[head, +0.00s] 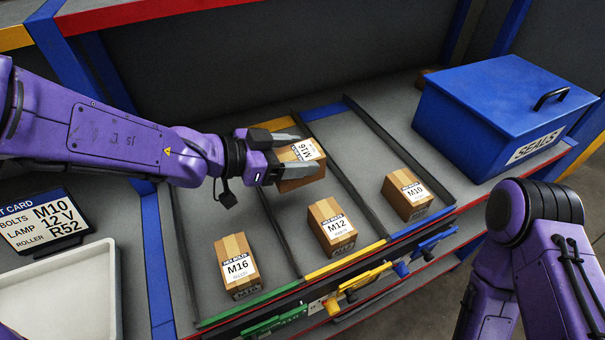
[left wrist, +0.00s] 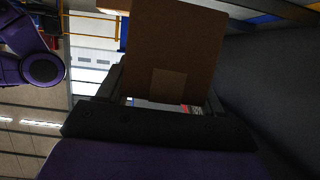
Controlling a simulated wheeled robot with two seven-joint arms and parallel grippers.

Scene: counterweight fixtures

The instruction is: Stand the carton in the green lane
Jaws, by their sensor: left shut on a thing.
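My left gripper (head: 290,155) is shut on a brown carton (head: 301,178) whose white label seems to read M16. It holds the carton towards the back of the lanes, around the yellow lane; its height above the floor is hard to tell. The carton's plain brown side fills the upper middle of the left wrist view (left wrist: 175,50), between the fingers. The green lane (head: 207,213) is the leftmost, with a green front strip (head: 250,304). Another M16 carton (head: 237,266) stands at its front. My right gripper is out of the head view.
An M12 carton (head: 332,227) stands at the front of the yellow-edged lane and an M10 carton (head: 407,194) in the blue-edged lane. Dark dividers (head: 277,235) separate the lanes. A blue SEALS box (head: 500,105), a white tray (head: 60,295) and a card (head: 45,223) flank them.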

